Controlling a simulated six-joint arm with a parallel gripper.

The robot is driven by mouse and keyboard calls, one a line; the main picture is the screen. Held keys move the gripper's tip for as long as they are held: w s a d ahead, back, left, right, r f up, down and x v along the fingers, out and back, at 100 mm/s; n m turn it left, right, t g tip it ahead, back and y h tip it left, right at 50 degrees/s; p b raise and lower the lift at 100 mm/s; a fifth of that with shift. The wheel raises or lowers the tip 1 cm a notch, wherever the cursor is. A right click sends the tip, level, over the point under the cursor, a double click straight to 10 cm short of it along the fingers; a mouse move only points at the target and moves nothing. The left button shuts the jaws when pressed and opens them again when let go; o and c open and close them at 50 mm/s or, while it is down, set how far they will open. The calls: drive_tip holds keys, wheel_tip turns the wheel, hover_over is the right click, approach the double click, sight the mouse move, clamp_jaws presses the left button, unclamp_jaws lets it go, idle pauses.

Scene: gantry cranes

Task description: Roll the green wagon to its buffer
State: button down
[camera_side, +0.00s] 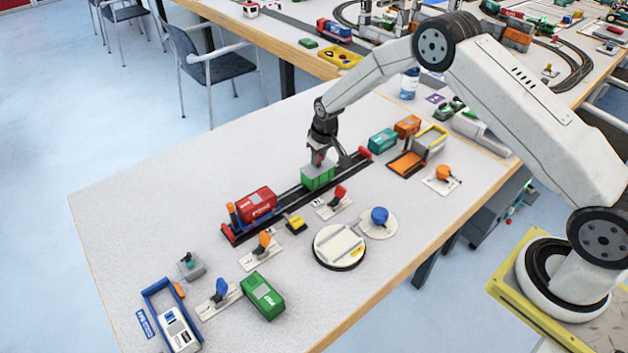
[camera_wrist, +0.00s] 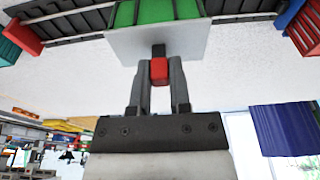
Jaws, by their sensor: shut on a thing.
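The green wagon (camera_side: 317,178) stands on the dark track (camera_side: 283,202), between the red container and the far red buffer (camera_side: 365,153). It also shows at the top of the wrist view (camera_wrist: 150,11), with a pale grey plate (camera_wrist: 185,42) on it. My gripper (camera_side: 319,158) is over the wagon. In the wrist view my gripper (camera_wrist: 159,68) is shut on a small red knob (camera_wrist: 159,72) that stands out from the pale plate. There is a gap between the wagon and the far buffer. Another red buffer (camera_side: 227,233) stands at the near end of the track.
A red container (camera_side: 256,203) sits at a blue frame over the near part of the track. Levers with red (camera_side: 340,192), orange (camera_side: 264,240) and blue (camera_side: 221,287) handles stand along the front side. A round turntable (camera_side: 339,246) and a loose green container (camera_side: 262,296) lie nearer. The table's left part is clear.

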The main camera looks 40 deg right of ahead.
drive_tip(key=d, duration=1.2)
drive_tip(key=shift+c, duration=2.4)
unclamp_jaws()
drive_tip(key=shift+r, duration=0.1)
wheel_tip(320, 180, up, 7)
idle(0.9)
idle(0.3)
drive_tip(key=s+a+r, duration=0.8)
drive_tip(key=s+a, duration=0.1)
drive_tip(key=s, duration=0.4)
drive_tip(key=s+a, duration=0.2)
drive_tip(key=s, duration=0.6)
drive_tip(key=s+a+r, duration=0.1)
drive_tip(key=s+a, duration=0.2)
drive_tip(key=s, duration=0.6)
